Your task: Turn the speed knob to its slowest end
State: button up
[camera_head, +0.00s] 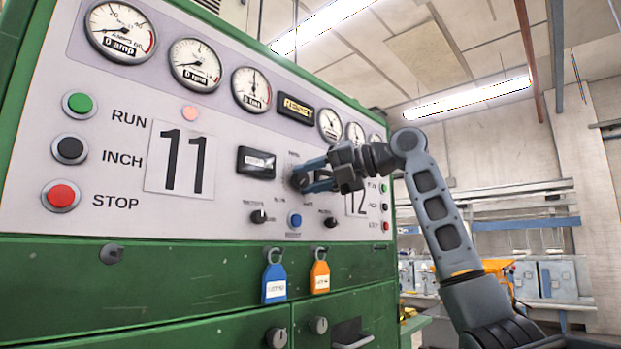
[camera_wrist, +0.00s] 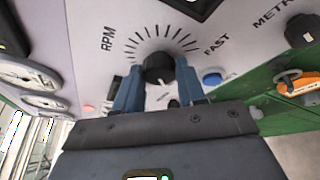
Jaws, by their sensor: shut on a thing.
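The speed knob (camera_wrist: 158,68) is a round black knob on the light panel, ringed by dark tick marks. In the wrist view the word FAST stands to its right and RPM to its upper left. My gripper (camera_wrist: 158,84) is shut on the knob, with one blue-grey finger on each side of it. In the head view my gripper (camera_head: 301,182) reaches the panel from the right, and the knob is mostly hidden behind the fingers. The knob's pointer and the slow-end label cannot be made out.
The panel holds a black display (camera_head: 256,162) left of my gripper, a blue button (camera_head: 294,220) below, and small black knobs (camera_head: 258,216) nearby. Green (camera_head: 80,103), black and red buttons line the left. Blue (camera_head: 274,282) and orange (camera_head: 319,276) tags hang below.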

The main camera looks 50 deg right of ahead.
jog(key=o, duration=1.1)
jog(key=shift+c, duration=0.2)
jog(key=shift+s, duration=0.1)
jog(key=v, duration=0.7)
jog(key=shift+s+d+b, duration=0.15)
jog(key=shift+s+b, duration=0.1)
jog(key=shift+b, duration=0.1)
